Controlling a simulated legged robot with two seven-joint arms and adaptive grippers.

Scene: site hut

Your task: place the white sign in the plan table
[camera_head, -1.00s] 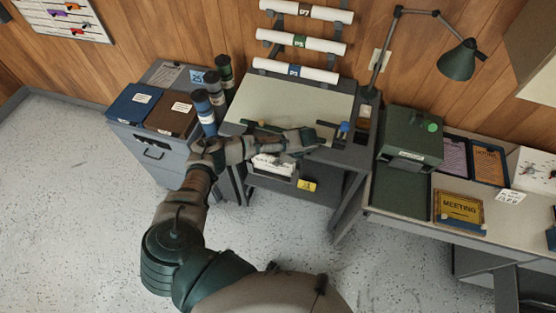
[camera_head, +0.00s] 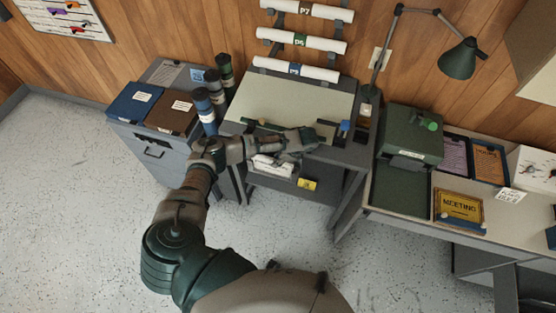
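The plan table (camera_head: 295,103) has a pale green sloping top in a dark frame and stands against the wood wall. My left gripper (camera_head: 316,138) is over its front edge, seen from above and behind; whether its fingers are open or shut is not clear. A white piece with dark print (camera_head: 270,166) shows just below my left forearm, at the table's front opening; part of it is hidden. Another small white card with dark print (camera_head: 511,196) lies on the desk at the right. I cannot tell which is the white sign. My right gripper is not in view.
A desk lamp (camera_head: 458,59) rises behind the table's right side. A green box (camera_head: 410,136) and a yellow meeting sign (camera_head: 459,206) are on the right desk. A grey cabinet (camera_head: 150,150) with dark tubes (camera_head: 204,108) stands left. A yellow tag (camera_head: 307,184) is below the table top.

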